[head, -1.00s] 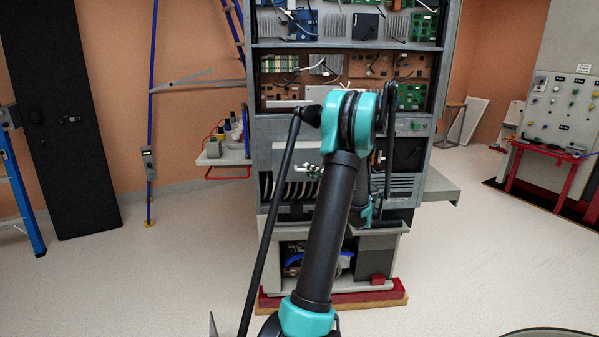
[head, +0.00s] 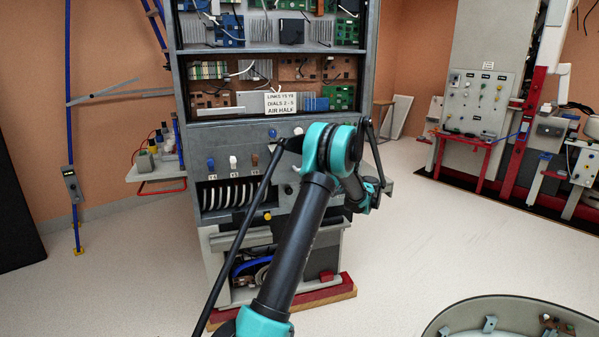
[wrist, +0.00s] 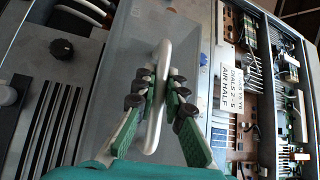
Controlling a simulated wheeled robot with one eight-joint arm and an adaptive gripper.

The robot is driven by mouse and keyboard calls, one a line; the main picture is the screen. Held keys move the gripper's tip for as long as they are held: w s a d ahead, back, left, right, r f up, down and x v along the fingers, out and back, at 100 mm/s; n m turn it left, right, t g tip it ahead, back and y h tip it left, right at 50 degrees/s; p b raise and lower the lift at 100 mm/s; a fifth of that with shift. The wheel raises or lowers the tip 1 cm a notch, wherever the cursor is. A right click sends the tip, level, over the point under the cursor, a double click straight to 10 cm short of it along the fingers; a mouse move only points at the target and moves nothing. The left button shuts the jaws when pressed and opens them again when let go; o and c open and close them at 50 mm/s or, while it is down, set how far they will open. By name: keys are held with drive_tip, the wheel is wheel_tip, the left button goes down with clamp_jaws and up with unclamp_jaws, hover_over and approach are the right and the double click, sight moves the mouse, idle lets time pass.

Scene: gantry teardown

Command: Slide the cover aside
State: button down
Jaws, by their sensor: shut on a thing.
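The cover (wrist: 112,112) is a grey, slightly see-through panel in the wrist view. A pale bar handle (wrist: 164,62) stands up from it. My gripper (wrist: 162,84) is shut on this handle, with green, dark-padded fingers on both sides of it. In the head view my arm blocks the grip, and I cannot make out the cover there. The grey cabinet (head: 222,137) stands beyond my arm, with blue, white and brown knobs (head: 233,162) showing on its front.
A side shelf (head: 160,184) with bottles is at the left. A red bench (head: 462,140) and a round grey tub (head: 510,312) are at the right. The floor between is clear.

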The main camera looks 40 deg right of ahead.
drive_tip(key=shift+s+d, duration=0.15)
drive_tip(key=shift+d, duration=0.05)
drive_tip(key=c, duration=1.6)
unclamp_jaws()
drive_tip(key=v, duration=1.2)
drive_tip(key=shift+f, duration=0.1)
